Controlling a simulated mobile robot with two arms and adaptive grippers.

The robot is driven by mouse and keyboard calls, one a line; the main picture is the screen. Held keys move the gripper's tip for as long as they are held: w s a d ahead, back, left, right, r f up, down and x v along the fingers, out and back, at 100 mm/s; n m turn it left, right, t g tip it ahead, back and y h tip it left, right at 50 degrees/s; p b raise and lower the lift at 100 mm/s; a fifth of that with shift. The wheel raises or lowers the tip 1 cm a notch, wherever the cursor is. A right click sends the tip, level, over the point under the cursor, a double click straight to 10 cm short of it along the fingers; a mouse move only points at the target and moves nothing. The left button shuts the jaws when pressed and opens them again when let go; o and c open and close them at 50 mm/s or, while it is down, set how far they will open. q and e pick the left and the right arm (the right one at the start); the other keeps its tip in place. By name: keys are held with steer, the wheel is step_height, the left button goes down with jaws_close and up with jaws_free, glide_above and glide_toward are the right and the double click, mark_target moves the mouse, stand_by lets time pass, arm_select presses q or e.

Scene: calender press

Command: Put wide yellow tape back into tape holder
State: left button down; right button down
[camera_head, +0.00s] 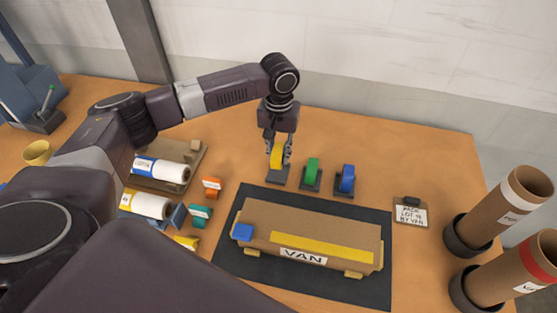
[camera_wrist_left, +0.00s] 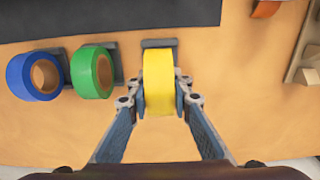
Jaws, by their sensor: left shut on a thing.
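The wide yellow tape (camera_head: 277,157) is between the fingers of my left gripper (camera_head: 278,150), directly over or in a dark grey tape holder (camera_head: 278,180). In the left wrist view the yellow tape (camera_wrist_left: 158,82) sits between the fingertips of my left gripper (camera_wrist_left: 160,100), which is shut on it. The holder's edge (camera_wrist_left: 160,43) shows just beyond the tape. I cannot tell whether the tape is fully seated. My right gripper is not in view.
Green tape (camera_head: 312,170) and blue tape (camera_head: 346,178) stand in holders to the right. A cardboard box labelled VAN (camera_head: 310,228) lies on a dark mat (camera_head: 376,290) in front. Small orange (camera_head: 211,187) and teal (camera_head: 200,215) items stand left. Cardboard tubes (camera_head: 508,205) stand at right.

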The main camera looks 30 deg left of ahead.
arm_select(q)
step_height(320, 180, down, 4)
steer(key=shift+r+p, duration=0.2)
steer(key=shift+p, duration=0.15)
steer(key=shift+f, duration=0.15)
steer(key=c, duration=1.7)
jaws_free()
steer(key=shift+f, duration=0.1)
steer(key=shift+c, duration=0.2)
step_height(320, 180, up, 11)
steer(key=b, duration=0.3)
steer(key=shift+r, duration=0.65)
